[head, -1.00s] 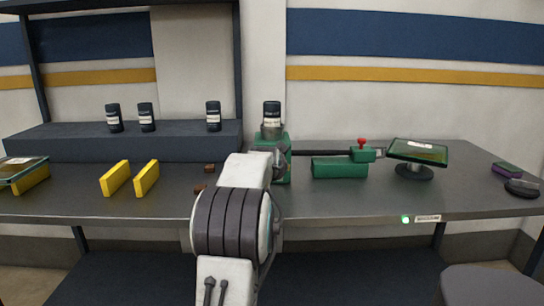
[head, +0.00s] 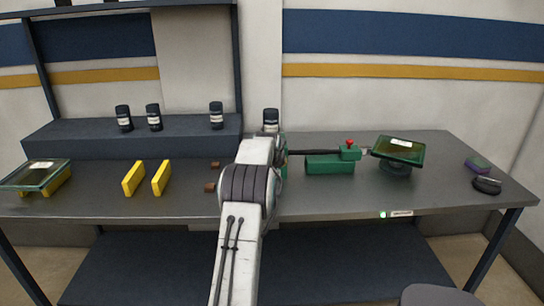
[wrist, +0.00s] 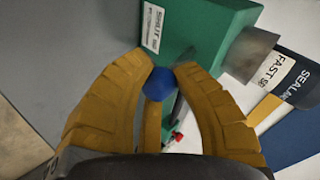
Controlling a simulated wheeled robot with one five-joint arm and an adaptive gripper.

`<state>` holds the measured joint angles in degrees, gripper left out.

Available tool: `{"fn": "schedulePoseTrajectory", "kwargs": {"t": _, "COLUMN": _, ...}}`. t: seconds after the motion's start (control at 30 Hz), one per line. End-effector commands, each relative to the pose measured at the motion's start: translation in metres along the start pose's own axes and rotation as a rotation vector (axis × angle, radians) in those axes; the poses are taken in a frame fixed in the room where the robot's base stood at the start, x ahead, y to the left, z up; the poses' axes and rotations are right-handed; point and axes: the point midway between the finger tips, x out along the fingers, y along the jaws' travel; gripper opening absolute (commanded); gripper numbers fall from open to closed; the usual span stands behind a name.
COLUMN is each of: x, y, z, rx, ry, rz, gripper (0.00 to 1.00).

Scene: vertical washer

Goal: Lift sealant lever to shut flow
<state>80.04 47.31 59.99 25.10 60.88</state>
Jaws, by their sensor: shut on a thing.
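The sealant dispenser is a green block (wrist: 205,30) with a white label, large in the wrist view. A black sealant cartridge (wrist: 292,90) with a white label is fixed to it by a grey nozzle piece. The cartridge also stands upright behind my arm in the head view (head: 271,121). The lever's blue round knob (wrist: 159,82) sits between my fingertips. My gripper (wrist: 160,76) has yellow-brown fingers and is shut on this knob. The lever's shaft is mostly hidden. In the head view my arm hides the gripper, the lever and most of the dispenser.
Right of the dispenser are a green fixture (head: 330,163) with a red knob and a glass panel on a stand (head: 398,150). Two yellow blocks (head: 146,178) stand left on the grey bench (head: 320,200). Several black cartridges (head: 153,117) stand on the back ledge.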

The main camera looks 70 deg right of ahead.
Motion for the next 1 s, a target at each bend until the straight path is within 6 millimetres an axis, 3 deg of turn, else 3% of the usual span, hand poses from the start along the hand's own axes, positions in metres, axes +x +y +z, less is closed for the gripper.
{"fn": "schedulePoseTrajectory", "kwargs": {"t": 0.87, "x": 0.0024, "y": -0.0042, "z": -0.0034, "rx": -0.005, "ry": -0.025, "rz": 0.046, "gripper": 0.00}}
{"fn": "schedulePoseTrajectory", "kwargs": {"t": 0.9, "x": 0.0024, "y": -0.0041, "z": -0.0034, "rx": -0.005, "ry": -0.025, "rz": 0.046, "gripper": 0.26}}
{"fn": "schedulePoseTrajectory", "kwargs": {"t": 1.0, "x": 0.0024, "y": -0.0039, "z": -0.0034, "rx": -0.005, "ry": -0.025, "rz": 0.046, "gripper": 0.35}}
